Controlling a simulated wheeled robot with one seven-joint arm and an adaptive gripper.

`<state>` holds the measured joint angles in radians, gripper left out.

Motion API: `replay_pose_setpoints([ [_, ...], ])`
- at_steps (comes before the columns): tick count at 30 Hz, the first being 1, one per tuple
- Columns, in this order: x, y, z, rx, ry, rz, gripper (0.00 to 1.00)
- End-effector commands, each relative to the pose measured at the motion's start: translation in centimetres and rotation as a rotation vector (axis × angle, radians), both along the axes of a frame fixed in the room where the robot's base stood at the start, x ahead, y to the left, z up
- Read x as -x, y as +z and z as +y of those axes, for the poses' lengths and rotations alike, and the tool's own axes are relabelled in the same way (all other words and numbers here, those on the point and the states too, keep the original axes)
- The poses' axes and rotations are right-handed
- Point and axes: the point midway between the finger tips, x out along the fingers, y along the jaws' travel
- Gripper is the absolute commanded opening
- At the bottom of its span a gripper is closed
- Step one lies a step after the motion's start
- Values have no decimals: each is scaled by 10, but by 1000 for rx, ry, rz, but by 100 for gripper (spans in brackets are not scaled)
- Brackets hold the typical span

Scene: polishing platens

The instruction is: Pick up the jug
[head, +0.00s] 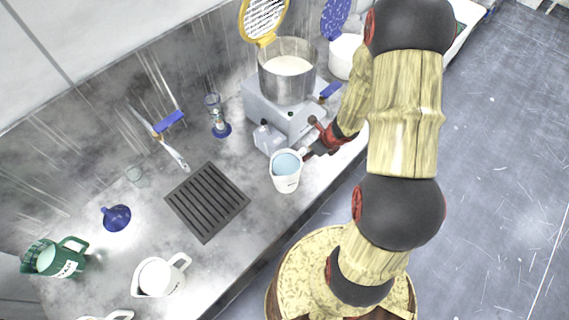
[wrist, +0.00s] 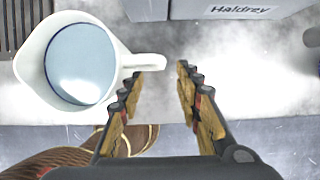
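A white jug (head: 287,183) with pale blue liquid stands upright near the counter's front edge, beside my gripper (head: 318,147). In the wrist view the jug (wrist: 32,62) fills the upper left, and its handle points right, toward the space between my fingertips. My gripper (wrist: 160,78) is open there, with nothing clamped between the fingers. The handle's end lies just past the left fingertip; I cannot tell if they touch. Another white jug (head: 160,277) and a green jug (head: 53,260) stand at the lower left in the head view.
A grey machine (head: 262,100) with a steel pot (head: 286,82) and raised yellow lid stands behind the jug. A dark slatted grate (head: 207,202) lies to its left. Bare counter lies in front of the grate.

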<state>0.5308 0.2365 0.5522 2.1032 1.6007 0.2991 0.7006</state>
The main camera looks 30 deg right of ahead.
Motion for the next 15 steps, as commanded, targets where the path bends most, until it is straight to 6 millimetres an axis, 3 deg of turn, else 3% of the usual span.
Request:
replay_pose_setpoints([
  [15,-20,-55,7,-2,2,3,34],
])
